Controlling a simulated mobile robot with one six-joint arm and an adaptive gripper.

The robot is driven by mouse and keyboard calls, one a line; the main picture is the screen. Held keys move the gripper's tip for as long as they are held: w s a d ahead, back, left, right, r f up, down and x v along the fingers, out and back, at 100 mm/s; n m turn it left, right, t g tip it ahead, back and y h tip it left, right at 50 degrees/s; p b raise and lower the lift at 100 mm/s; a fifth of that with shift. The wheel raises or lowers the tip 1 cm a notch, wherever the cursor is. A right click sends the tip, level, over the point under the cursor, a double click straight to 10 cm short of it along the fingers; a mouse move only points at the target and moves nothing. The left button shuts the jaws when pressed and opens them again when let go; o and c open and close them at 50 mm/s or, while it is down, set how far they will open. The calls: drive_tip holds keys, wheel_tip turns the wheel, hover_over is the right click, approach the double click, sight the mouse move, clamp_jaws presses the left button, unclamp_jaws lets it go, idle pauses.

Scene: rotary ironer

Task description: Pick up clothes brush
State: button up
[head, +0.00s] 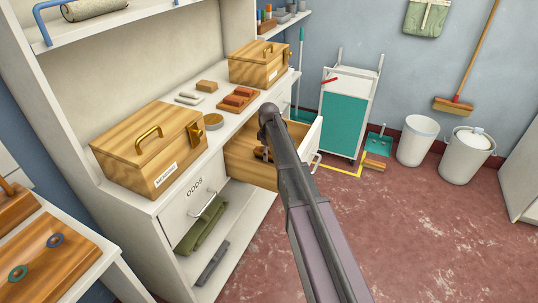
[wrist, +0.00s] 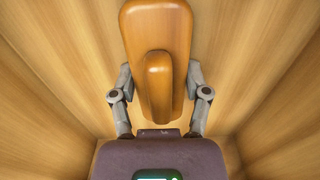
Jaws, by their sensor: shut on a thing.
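The clothes brush (wrist: 155,28), an orange-brown wooden body with a raised grip on top, fills the upper middle of the wrist view. My gripper (wrist: 159,78) is shut on it, with one grey finger against each side. Both are inside the open wooden drawer (wrist: 270,95), whose walls surround them. In the head view the drawer (head: 240,158) is pulled out of the white cabinet, and my arm covers much of it. There the dark gripper (head: 263,154) shows only in part, and the brush cannot be made out. Its bristles are hidden.
Two wooden boxes (head: 150,150) (head: 258,64) with brass handles stand on the counter (head: 222,133) above. Small blocks lie between them. A closed drawer marked ODDS (head: 194,207) is to the left. A teal-fronted cart (head: 343,122) stands beyond the open drawer.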

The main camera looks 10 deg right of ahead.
drive_tip(key=shift+r, duration=0.15)
wheel_tip(320, 180, up, 10)
drive_tip(key=p, duration=1)
drive_tip(key=shift+f, duration=0.2)
drive_tip(key=o, duration=0.4)
drive_tip(key=shift+c, duration=1.2)
wheel_tip(320, 180, up, 25)
drive_tip(key=p, duration=2.5)
drive_tip(key=shift+r, duration=0.2)
drive_tip(key=shift+s, duration=0.1)
